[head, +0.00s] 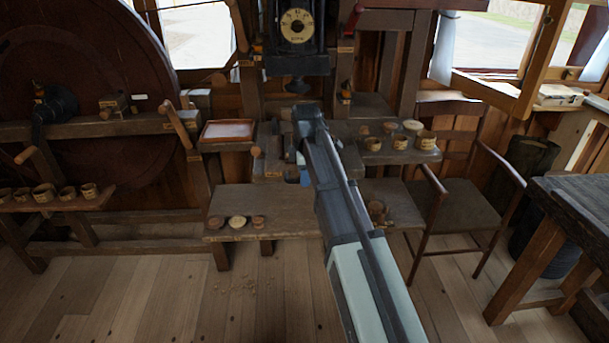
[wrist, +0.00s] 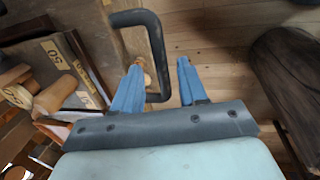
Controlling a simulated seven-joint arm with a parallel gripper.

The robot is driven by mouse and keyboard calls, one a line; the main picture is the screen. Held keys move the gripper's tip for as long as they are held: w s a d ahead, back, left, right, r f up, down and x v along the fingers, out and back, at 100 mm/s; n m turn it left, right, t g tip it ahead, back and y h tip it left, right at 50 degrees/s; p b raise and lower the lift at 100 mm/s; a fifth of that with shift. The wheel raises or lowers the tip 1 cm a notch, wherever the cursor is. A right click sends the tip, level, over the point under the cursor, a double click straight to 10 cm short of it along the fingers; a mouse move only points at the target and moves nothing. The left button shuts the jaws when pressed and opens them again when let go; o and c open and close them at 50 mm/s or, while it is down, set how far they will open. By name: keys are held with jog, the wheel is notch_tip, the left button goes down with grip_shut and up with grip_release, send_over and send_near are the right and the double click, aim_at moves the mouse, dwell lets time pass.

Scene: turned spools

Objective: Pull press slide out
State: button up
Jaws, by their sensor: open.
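In the wrist view, a dark U-shaped handle (wrist: 157,50) stands out from a light brown wooden part (wrist: 128,42), likely the press slide. My gripper (wrist: 159,65) has its two blue fingers open. The near end of the handle lies between the fingers in the picture, with a gap to the right finger; I cannot tell whether the left finger touches it. In the head view, my gripper (head: 305,178) is low in front of the press, mostly hidden by my arm. The press has a round dial (head: 297,25) and a dark ram (head: 297,86). My arm hides the handle there.
A bench shelf (head: 280,222) holds small turned pieces, and a right shelf (head: 355,150) holds several wooden cups. A pinkish-topped tray (head: 227,131) sits left of the press. A chair (head: 455,203) and dark table (head: 580,205) stand right.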

notch_tip(320, 180, up, 13)
jog(key=s, duration=0.2)
jog(key=shift+s, duration=0.2)
jog(key=shift+f, duration=0.1)
